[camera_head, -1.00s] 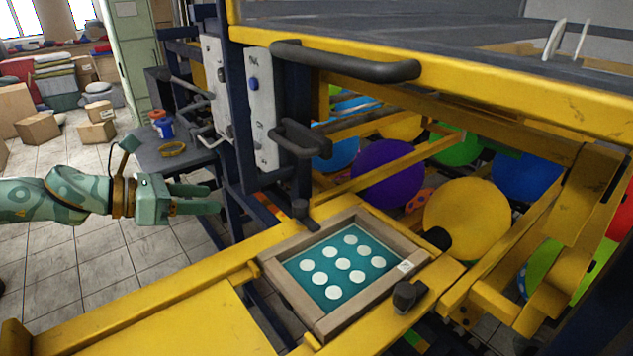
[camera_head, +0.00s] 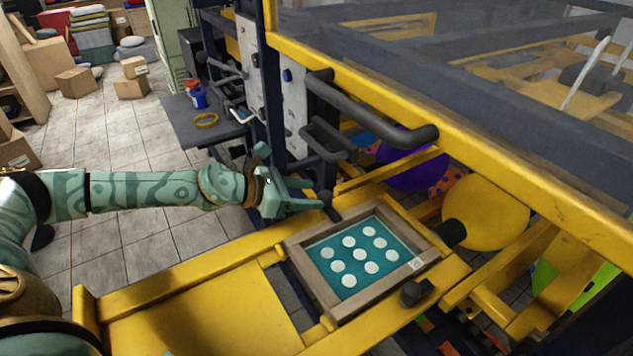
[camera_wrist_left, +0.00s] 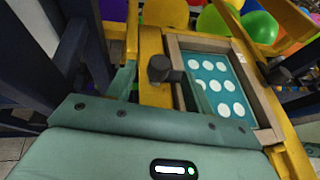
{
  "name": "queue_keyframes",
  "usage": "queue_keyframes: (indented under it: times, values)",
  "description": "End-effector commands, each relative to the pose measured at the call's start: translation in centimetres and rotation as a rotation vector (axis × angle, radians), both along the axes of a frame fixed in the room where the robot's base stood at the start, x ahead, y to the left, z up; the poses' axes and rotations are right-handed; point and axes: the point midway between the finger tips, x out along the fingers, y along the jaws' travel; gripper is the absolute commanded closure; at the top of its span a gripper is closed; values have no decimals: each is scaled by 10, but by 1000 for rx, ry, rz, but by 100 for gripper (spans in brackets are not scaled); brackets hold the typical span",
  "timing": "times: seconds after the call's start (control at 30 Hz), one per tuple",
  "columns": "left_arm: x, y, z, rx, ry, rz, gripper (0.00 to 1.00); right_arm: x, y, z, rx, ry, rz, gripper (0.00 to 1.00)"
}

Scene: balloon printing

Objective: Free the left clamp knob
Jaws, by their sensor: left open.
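The left clamp knob (camera_head: 326,198) is a dark knob at the far left corner of the wooden screen frame (camera_head: 310,268). The frame holds a teal screen with several white dots and lies on the yellow machine bed. My left gripper (camera_head: 313,193) is open, its fingertips pointing right at the knob. In the left wrist view the knob (camera_wrist_left: 160,68) shows between the two fingers, beyond the palm. I cannot tell whether either finger touches it. The other clamp knob (camera_head: 413,293) sits at the frame's near right side. My right gripper is not in view.
Dark tube handles (camera_head: 375,112) and a yellow beam (camera_head: 480,150) stand just behind and above the knob. A yellow balloon (camera_head: 485,213) is right of the frame. A grey side table (camera_head: 190,135) stands at the back left. Open floor lies left of the machine.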

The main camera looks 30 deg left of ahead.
Motion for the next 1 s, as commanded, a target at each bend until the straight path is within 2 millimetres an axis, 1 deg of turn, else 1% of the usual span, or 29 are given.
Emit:
queue_keyframes:
  times: [0.03,0.2,0.53,0.57,0.6,0.67,0.7,0.87,1.0]
  values:
    - [6,-7,-1,-1,-2,-3,48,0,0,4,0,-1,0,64]
    - [18,-17,-11,0,0,-1,48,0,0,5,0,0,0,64]
    - [21,-19,-14,1,1,0,48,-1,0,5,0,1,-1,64]
    - [21,-19,-14,1,1,0,53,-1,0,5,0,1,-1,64]
    - [21,-19,-14,1,1,0,64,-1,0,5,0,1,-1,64]
    - [21,-19,-14,1,1,0,81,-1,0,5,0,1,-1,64]
    - [21,-19,-14,1,1,0,92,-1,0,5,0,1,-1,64]
    - [21,-19,-13,1,1,2,93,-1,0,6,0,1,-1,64]
    - [21,-19,-11,2,1,19,93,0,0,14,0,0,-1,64]
